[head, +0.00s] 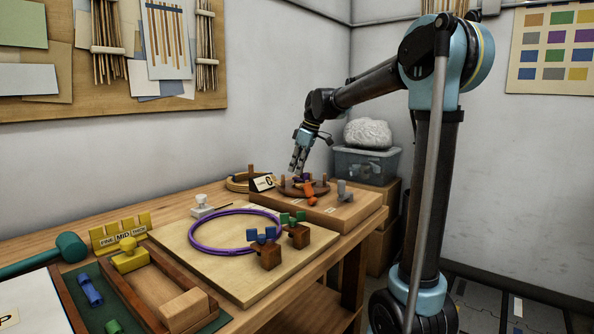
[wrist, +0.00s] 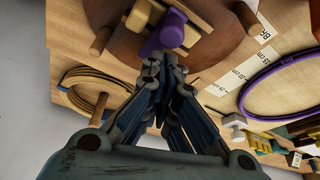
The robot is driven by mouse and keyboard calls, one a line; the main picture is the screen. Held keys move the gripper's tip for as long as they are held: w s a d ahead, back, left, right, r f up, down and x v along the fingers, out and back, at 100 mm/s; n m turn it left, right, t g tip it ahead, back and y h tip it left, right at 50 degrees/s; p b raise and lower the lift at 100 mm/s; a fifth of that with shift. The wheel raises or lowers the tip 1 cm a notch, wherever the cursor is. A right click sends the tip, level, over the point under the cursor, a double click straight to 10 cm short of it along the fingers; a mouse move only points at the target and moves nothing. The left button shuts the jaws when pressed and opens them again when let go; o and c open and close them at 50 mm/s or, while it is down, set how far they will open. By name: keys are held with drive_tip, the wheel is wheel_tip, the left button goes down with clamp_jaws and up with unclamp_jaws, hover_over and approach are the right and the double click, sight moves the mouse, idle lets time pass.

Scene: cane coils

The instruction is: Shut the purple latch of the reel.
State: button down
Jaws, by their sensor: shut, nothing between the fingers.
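The reel (head: 322,187) is a dark brown round disc with pegs, on the raised wooden board at the far end of the bench. In the wrist view the reel (wrist: 120,45) fills the upper middle. The purple latch (wrist: 172,32) lies across a light wooden piece on the reel; whether it is open or shut I cannot tell. My gripper (head: 298,168) is over the reel, pointing down, its fingers together and empty. In the wrist view my gripper (wrist: 168,70) has its fingertips close to the purple latch; I cannot tell if they touch. The latch is mostly hidden in the head view.
An orange part (head: 310,197) and a grey part (head: 345,190) stand by the reel. A cane coil (head: 240,183) lies behind to the left. A purple ring (head: 200,246), with blue and green clamps on wooden blocks, lies on the nearer board. A plastic bin (head: 365,167) stands beyond.

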sight(294, 178)
drive_tip(key=shift+w+a, duration=0.2)
drive_tip(key=shift+w, duration=0.4)
drive_tip(key=shift+w+a, duration=0.15)
drive_tip(key=shift+a, duration=0.5)
drive_tip(key=a, duration=0.3)
drive_tip(key=shift+w, duration=0.3)
drive_tip(key=w+v, duration=0.1)
drive_tip(key=v, duration=0.9)
drive_tip(key=shift+s+d, duration=0.25)
drive_tip(key=shift+s, duration=0.15)
